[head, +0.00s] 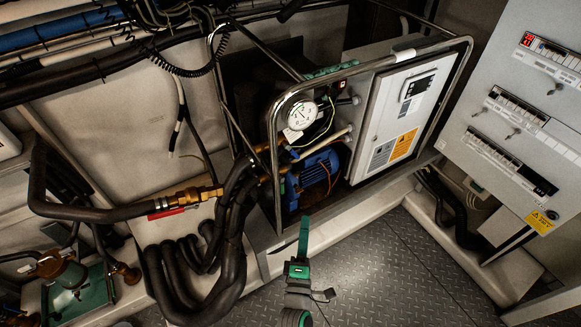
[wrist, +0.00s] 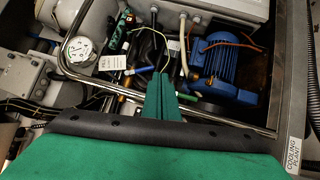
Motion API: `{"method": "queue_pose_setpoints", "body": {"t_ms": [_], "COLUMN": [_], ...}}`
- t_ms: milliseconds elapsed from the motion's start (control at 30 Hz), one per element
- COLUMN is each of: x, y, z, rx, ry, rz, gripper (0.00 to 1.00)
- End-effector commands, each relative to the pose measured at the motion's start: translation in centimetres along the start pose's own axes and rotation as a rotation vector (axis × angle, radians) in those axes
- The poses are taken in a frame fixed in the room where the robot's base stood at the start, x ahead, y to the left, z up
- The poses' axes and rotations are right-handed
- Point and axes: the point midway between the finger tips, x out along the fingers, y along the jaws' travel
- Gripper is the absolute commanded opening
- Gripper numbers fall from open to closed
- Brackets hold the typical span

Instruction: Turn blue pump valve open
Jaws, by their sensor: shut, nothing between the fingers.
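The blue pump (head: 318,172) sits low inside the chiller frame, and it shows at the upper right in the wrist view (wrist: 228,68). A small brass fitting with a blue part (head: 293,153) is beside the pump; I cannot tell its valve position. My gripper (head: 305,220) has green fingers, pressed together and empty. In the head view it is in front of the frame, below the pump. In the wrist view its fingertips (wrist: 160,76) point into the frame, left of the pump, and appear apart from it.
A metal tube guard (head: 350,70) surrounds the chiller, with a round gauge (head: 301,114) behind it. A brass valve with a red handle (head: 166,212) and black hoses (head: 190,265) are at left. An electrical panel (head: 510,100) stands at right. The floor (head: 385,265) in front is clear.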

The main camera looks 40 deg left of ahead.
Motion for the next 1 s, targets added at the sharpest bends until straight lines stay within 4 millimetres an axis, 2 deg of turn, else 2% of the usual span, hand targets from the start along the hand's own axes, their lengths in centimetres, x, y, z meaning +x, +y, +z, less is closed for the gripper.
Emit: {"method": "queue_pose_setpoints", "body": {"t_ms": [33,200,333,567,1000], "x": [2.1,6.3,7.7,9.9,16.4], "y": [0.5,1.6,2.1,2.4,3.0], "z": [-1.1,-3.7,-4.7,-5.2,-5.9], "rx": [-0.069,-0.258,-0.326,-0.345,-0.343], "ry": [0.027,0.078,0.093,0.098,0.096], "rz": [0.026,0.083,0.105,0.114,0.112], "gripper": [0.00,0.00,0.00,0.00,0.00]}}
